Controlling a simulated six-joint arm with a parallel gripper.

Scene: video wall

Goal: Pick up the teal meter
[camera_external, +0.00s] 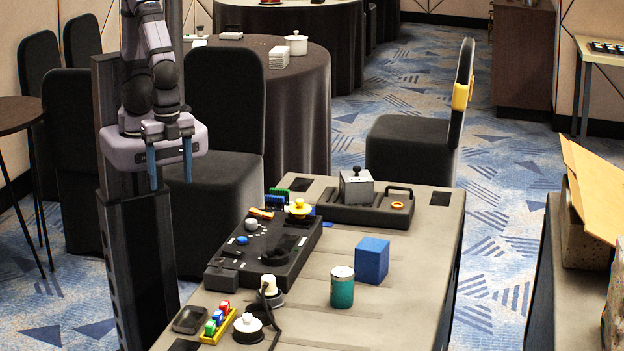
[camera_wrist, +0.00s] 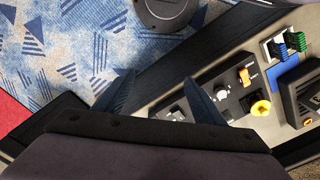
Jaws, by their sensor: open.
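A teal cylinder (camera_external: 342,290) with a pale metallic top stands upright on the grey table at its front middle; it is the only teal thing I can make out, and I cannot confirm that it is a meter. My gripper (camera_external: 170,182) is open and empty, with its blue fingers pointing down. It is high at the left in the external view, well away from the cylinder. The wrist view shows both fingers (camera_wrist: 160,80) spread over the floor and table edge. The cylinder does not show in the wrist view.
A blue cube (camera_external: 372,260) stands just behind and right of the cylinder. A black control panel (camera_external: 262,252) lies to its left, and a black tray (camera_external: 345,212) with a grey box is at the back. A white-knobbed device (camera_external: 270,290) is nearer left. The front right tabletop is clear.

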